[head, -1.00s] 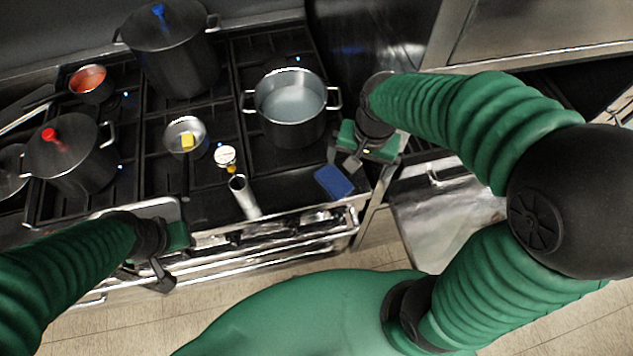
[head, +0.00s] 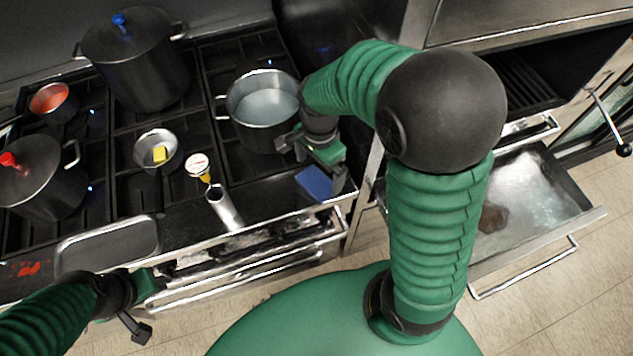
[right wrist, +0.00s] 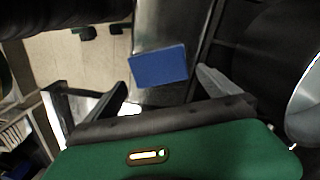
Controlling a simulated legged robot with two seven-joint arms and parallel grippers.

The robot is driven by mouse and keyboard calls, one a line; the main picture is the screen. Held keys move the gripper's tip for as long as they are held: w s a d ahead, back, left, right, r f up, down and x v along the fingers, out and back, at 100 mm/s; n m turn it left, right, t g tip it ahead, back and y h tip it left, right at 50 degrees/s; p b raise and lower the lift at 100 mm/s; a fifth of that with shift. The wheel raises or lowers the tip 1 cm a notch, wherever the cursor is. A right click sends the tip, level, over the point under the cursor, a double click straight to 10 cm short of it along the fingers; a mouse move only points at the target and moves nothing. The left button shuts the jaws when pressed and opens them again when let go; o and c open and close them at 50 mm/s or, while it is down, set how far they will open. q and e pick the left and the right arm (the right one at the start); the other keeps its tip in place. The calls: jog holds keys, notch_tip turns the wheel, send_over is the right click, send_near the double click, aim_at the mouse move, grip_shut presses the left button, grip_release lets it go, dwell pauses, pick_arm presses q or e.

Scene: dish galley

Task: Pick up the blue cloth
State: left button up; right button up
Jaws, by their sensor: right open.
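The blue cloth (head: 314,184) lies flat, a small rectangle on the front ledge of the stove, right of the metal cylinder. It also shows whole in the right wrist view (right wrist: 159,67), ahead of and between the fingers. My right gripper (head: 315,163) is open and empty just above and behind the cloth, apart from it as far as I can see. In the right wrist view my right gripper (right wrist: 160,92) has its fingers spread wide. My left gripper (head: 141,318) is at the lower left, in front of the stove; its finger opening is unclear.
A pot of liquid (head: 262,110) stands close behind my right gripper. A metal cylinder (head: 224,208), a dial thermometer (head: 198,166) and a grey tray (head: 107,246) are to the left. An open drawer (head: 535,205) juts out at the right.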

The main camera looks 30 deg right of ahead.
aim_at(317, 181)
jog(key=f, duration=0.3)
jog(key=shift+s+a+f, duration=0.1)
jog(key=shift+a, duration=0.15)
jog(key=shift+f, duration=0.4)
jog(key=shift+r, duration=0.1)
jog(key=c, duration=1.3)
jog(key=shift+r, duration=0.1)
